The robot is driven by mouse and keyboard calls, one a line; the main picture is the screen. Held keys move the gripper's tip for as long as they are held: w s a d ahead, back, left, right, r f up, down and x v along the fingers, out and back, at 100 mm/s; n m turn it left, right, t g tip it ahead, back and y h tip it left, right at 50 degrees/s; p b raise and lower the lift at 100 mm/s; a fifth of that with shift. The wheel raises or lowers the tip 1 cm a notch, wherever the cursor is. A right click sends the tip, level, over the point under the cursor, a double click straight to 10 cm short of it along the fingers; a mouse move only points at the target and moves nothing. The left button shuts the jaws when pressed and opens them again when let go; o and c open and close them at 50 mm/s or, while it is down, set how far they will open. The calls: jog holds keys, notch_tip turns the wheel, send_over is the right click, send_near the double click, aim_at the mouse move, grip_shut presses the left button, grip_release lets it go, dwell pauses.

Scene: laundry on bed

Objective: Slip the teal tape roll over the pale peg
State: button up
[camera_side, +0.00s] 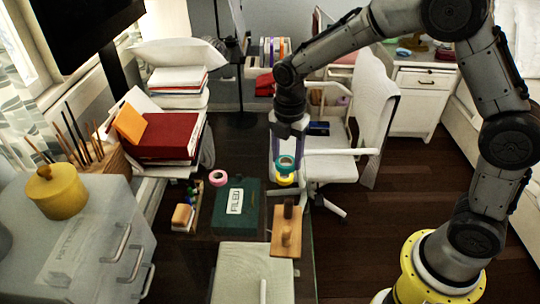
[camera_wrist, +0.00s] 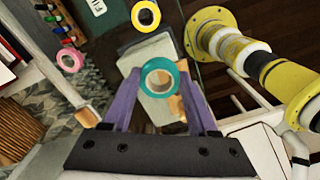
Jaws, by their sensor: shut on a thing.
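The teal tape roll (camera_side: 286,164) is held between the purple fingers of my gripper (camera_side: 286,152), above the dark desk. In the wrist view the roll (camera_wrist: 160,62) sits between the two fingertips (camera_wrist: 158,82), its hole facing the camera. A thin pale rod, which looks like the pale peg (camera_side: 263,291), shows at the bottom edge of the side view, in front of a pale block. The roll is apart from it. A wooden board (camera_side: 286,245) with a brown upright peg (camera_side: 288,209) is nearer the gripper. I cannot make out the pale peg in the wrist view.
A yellow roll (camera_side: 285,180) shows just below the teal one. A pink roll (camera_side: 218,178) lies beside a dark green box (camera_side: 228,218). A white chair (camera_side: 345,150) stands beyond the desk's right edge.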

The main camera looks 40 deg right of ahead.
jog(key=shift+s+d+r, duration=0.1)
jog(key=shift+s+r, duration=0.2)
jog(key=shift+s, duration=0.3)
jog(key=shift+s+d+r, duration=0.1)
jog(key=shift+s+r, duration=0.15)
jog(key=shift+s, duration=0.3)
jog(key=m, duration=0.1)
jog(key=n, duration=0.1)
send_over(288, 229)
jog(key=shift+f, duration=0.4)
jog(key=shift+f, duration=0.2)
jog(key=shift+f, duration=3.3)
jog(key=shift+f, duration=0.1)
jog(key=o, duration=1.4)
